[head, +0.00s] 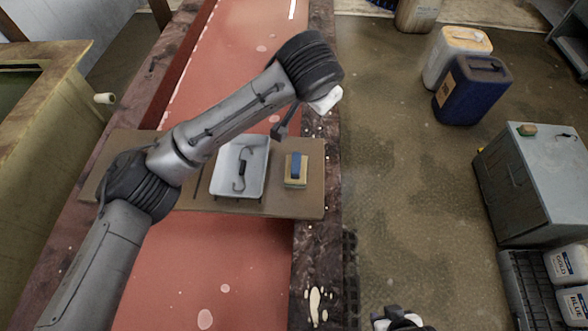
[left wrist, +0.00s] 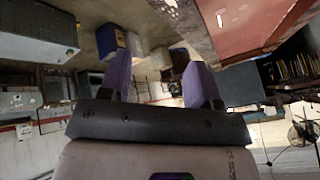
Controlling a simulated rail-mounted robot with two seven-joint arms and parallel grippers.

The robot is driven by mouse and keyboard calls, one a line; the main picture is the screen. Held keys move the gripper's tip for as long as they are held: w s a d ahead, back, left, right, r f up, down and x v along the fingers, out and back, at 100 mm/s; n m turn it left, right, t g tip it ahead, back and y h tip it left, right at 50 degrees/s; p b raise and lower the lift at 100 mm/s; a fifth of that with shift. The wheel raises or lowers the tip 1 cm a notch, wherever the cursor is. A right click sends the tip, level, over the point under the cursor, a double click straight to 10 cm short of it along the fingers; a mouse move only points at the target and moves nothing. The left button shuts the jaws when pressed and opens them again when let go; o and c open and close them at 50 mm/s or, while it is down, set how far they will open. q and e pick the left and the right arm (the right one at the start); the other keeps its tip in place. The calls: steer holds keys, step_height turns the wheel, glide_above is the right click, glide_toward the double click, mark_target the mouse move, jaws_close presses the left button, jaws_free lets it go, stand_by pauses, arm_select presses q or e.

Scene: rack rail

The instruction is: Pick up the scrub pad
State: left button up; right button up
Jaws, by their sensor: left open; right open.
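The scrub pad (head: 296,168), yellow with a blue block on top, lies on the right part of a brown board (head: 270,207) across the red surface. My left arm reaches over the board, its wrist above and beyond the pad; its gripper is mostly hidden in the head view. In the left wrist view my left gripper (left wrist: 158,68) is open, with two purple fingers apart and nothing between them. My right gripper (head: 401,320) is open at the bottom edge of the head view, partly cut off and well away from the pad.
A white tray (head: 227,193) holding a dark hooked item (head: 241,172) stands left of the pad. Blue (head: 475,92) and cream (head: 441,70) canisters stand on the floor at right, near a grey cabinet (head: 508,200). The floor between is clear.

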arm_select(q)
step_height(320, 180, down, 7)
steer(key=a+n+g+y, duration=0.1)
steer(key=a+n+g, duration=0.2)
steer(key=g, duration=0.1)
steer(key=n+g+b, duration=0.1)
steer(key=n+g, duration=0.1)
steer(key=n, duration=0.4)
glide_toward(296, 162)
step_height(296, 162, down, 6)
steer(key=shift+w+r, duration=0.1)
steer(key=shift+r, duration=0.1)
step_height(296, 162, down, 5)
steer(key=shift+d+r+b, duration=0.1)
steer(key=shift+r+b, duration=0.05)
steer(key=shift+b, duration=0.25)
steer(key=c, duration=1)
